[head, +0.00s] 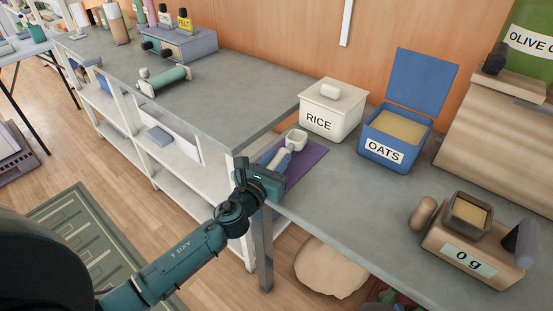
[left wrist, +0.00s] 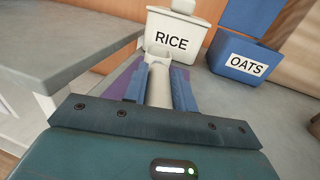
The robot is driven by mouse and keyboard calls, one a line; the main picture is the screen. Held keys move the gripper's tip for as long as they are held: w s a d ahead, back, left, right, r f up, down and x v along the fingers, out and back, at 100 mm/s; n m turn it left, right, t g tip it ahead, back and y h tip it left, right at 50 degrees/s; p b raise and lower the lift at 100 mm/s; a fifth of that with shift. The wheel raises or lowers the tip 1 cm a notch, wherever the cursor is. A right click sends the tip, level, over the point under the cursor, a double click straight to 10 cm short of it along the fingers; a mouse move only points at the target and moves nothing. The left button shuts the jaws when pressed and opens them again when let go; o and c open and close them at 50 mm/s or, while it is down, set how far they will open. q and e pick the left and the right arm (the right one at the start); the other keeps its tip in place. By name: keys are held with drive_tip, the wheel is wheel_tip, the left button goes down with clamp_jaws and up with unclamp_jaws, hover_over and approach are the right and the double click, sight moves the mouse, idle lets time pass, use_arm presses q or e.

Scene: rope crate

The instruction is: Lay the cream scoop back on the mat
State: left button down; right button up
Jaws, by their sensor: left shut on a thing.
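The cream scoop (head: 297,139) is in my left gripper (head: 278,163), which is shut on its handle. In the left wrist view the scoop's handle (left wrist: 159,85) lies between the two blue fingers (left wrist: 158,90), with its cup end pointing toward the rice bin. The purple mat (head: 308,160) lies on the counter below and around the scoop. It also shows in the left wrist view (left wrist: 121,82). I cannot tell whether the scoop touches the mat. My right gripper is not in view.
The lidded white RICE bin (head: 330,112) stands just behind the mat. The blue OATS bin (head: 393,138), lid open, stands to its right. A scale reading 0 g (head: 470,258) carries a container (head: 467,213) of oat-coloured contents. The counter between mat and scale is clear.

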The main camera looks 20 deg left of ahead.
use_arm(q)
drive_tip(key=shift+f, duration=0.3)
drive_tip(key=shift+f+b, duration=0.15)
drive_tip(key=shift+b, duration=0.2)
drive_tip(key=c, duration=1.1)
unclamp_jaws()
drive_tip(key=shift+o, duration=0.2)
drive_tip(key=s+a+b, duration=0.1)
drive_tip(key=s+a, duration=0.1)
drive_tip(key=s, duration=1.1)
